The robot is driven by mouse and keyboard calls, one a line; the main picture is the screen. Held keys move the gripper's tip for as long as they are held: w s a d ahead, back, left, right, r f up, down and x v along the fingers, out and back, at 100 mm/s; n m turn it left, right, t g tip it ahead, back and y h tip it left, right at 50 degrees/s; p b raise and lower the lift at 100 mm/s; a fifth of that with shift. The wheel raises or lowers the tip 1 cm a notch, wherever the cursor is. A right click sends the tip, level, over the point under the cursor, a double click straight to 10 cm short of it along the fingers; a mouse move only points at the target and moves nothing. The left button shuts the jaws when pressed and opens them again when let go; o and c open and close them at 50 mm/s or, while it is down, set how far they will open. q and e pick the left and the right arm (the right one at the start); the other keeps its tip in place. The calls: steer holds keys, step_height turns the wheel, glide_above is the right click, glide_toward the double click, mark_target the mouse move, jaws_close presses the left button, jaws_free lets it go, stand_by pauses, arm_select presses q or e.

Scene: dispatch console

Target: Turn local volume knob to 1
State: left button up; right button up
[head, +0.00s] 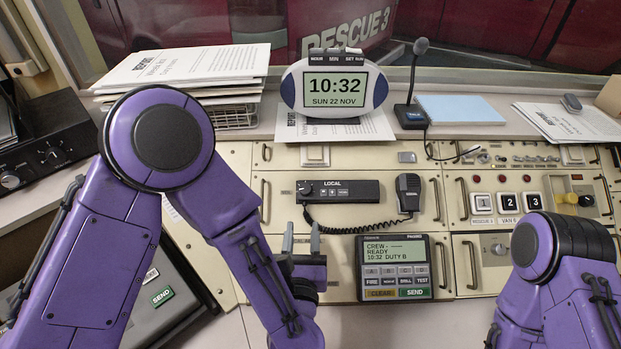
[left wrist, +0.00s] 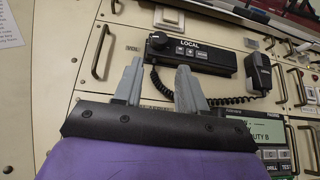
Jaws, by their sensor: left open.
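The black local radio unit (head: 338,191) is mounted on the cream console panel, with the word LOCAL on its face. Its round volume knob (head: 304,188) is at the unit's left end; the knob also shows in the left wrist view (left wrist: 158,42), beside a VOL label. I cannot read the knob's setting. My left gripper (head: 301,240) is below the knob, apart from it, fingers pointing up toward the unit. In the left wrist view its two grey fingers (left wrist: 160,85) are spread and empty. My right arm shows at the lower right; its gripper is out of view.
A hand microphone (head: 408,192) on a coiled cord hangs right of the radio. A crew terminal (head: 395,267) stands just right of my left gripper. Metal drawer handles (head: 265,200) stick out left of the radio. A clock (head: 335,87) stands on the shelf above.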

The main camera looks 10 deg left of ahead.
mark_target(305, 191)
arm_select(q)
steer(key=w+p, duration=0.1)
steer(key=w, duration=0.2)
steer(key=w+a+p, duration=0.1)
steer(key=w, duration=0.2)
steer(key=w+p, duration=0.1)
steer(key=w, duration=0.2)
steer(key=shift+a+r, duration=0.2)
steer(key=shift+a, duration=0.1)
steer(key=shift+w+f, duration=0.1)
steer(key=shift+w, duration=0.3)
jaws_close()
